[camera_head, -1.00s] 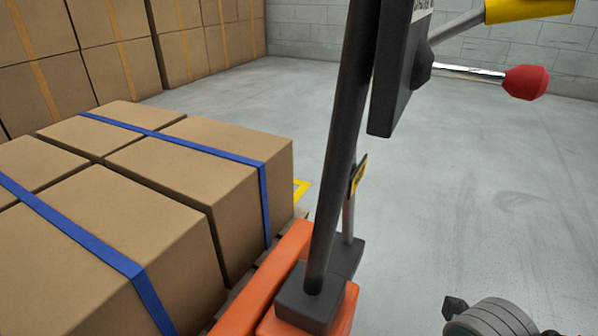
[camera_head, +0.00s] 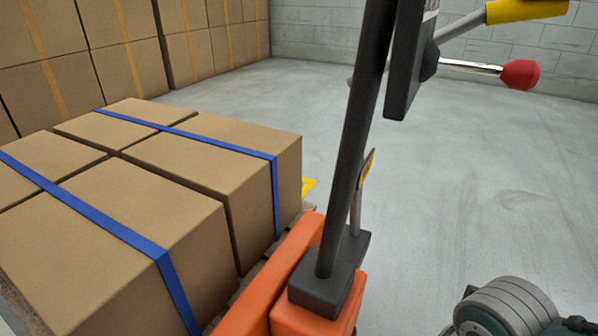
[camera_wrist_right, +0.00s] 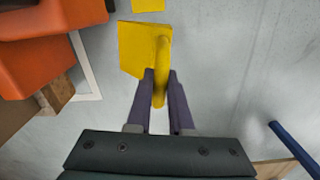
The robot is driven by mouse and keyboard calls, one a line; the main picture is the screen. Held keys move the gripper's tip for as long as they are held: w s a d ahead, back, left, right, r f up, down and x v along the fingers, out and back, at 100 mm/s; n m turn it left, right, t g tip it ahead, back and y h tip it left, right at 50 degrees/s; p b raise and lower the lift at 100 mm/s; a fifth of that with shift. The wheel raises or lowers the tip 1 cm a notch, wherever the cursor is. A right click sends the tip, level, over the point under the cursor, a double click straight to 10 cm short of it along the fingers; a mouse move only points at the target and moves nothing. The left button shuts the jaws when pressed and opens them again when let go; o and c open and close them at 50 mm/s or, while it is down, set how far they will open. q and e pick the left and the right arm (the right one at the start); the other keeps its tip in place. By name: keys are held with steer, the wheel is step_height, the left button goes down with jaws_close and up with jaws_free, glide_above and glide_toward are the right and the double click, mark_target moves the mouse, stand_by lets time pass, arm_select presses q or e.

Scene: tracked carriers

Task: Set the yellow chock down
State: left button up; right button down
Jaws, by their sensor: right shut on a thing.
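The yellow chock (camera_wrist_right: 134,50) is in the right wrist view, a flat plate with a rounded bar along its right side. My right gripper (camera_wrist_right: 161,84) is shut on this bar, one dark finger on each side. Pale grey floor shows around the chock; I cannot tell whether it touches the floor. The head view shows neither the right gripper nor the held chock clearly. My left gripper is in neither view.
An orange pallet truck (camera_head: 318,300) with a dark upright mast (camera_head: 350,170) stands beside strapped cartons (camera_head: 160,220). It also shows in the wrist view (camera_wrist_right: 60,20). Another yellow piece (camera_wrist_right: 148,5) lies beyond the chock. A blue bar (camera_wrist_right: 293,148) is at lower right. Open floor (camera_head: 470,190) lies right.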

steer(key=w+r+m, duration=0.2)
steer(key=r+m, duration=1.2)
steer(key=r, duration=0.4)
steer(key=w+r+m, duration=0.3)
steer(key=r+m, duration=1)
steer(key=r, duration=0.6)
steer(key=shift+m, duration=0.4)
steer(key=shift+r, duration=0.1)
